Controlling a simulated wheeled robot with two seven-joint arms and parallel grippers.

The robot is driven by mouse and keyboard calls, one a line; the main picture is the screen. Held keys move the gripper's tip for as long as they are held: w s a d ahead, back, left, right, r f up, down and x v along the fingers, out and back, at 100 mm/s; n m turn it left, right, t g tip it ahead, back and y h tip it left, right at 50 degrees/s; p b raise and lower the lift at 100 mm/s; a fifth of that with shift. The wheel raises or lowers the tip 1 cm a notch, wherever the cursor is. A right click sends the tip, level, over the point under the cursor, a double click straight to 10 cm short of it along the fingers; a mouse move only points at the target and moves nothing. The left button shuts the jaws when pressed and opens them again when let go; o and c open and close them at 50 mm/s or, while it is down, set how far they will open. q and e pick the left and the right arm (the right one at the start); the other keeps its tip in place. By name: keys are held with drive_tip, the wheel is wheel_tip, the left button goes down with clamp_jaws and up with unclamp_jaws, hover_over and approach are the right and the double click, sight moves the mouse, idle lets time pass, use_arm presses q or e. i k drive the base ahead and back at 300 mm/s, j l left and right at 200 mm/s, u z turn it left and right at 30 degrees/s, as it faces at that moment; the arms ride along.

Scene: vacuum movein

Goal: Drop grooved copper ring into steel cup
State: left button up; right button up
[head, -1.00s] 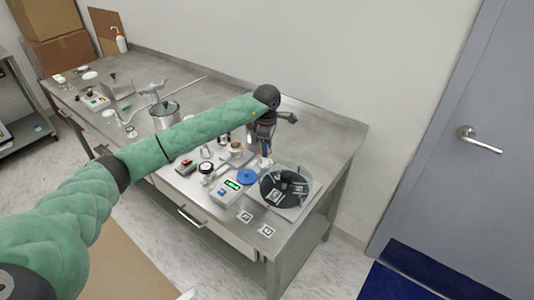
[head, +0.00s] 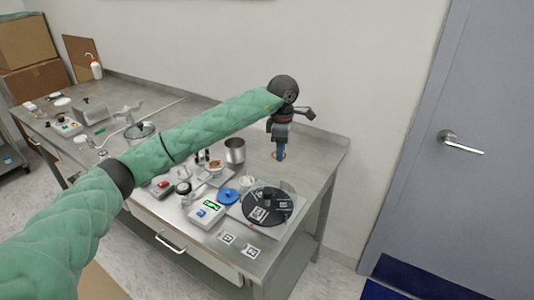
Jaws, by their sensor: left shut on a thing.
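My left gripper (head: 279,151) hangs fingers-down over the back right part of the steel bench. It is shut on the copper ring (head: 279,156), which shows as a thin orange-brown rim at the fingertips. Its grooves are too small to make out. The steel cup (head: 235,150) stands upright and open at the top, to the left of the gripper and apart from it. The inside of the cup is mostly hidden. My right gripper is not in view.
In front of the gripper are a round black device (head: 267,206), a blue disc (head: 227,196) and a box with a green display (head: 207,209). More small items crowd the bench to the left. The bench top (head: 318,157) right of the gripper is clear.

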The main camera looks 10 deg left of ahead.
sight(243, 160)
drive_tip(key=i+j+u, duration=0.1)
drive_tip(key=i+j, duration=0.65)
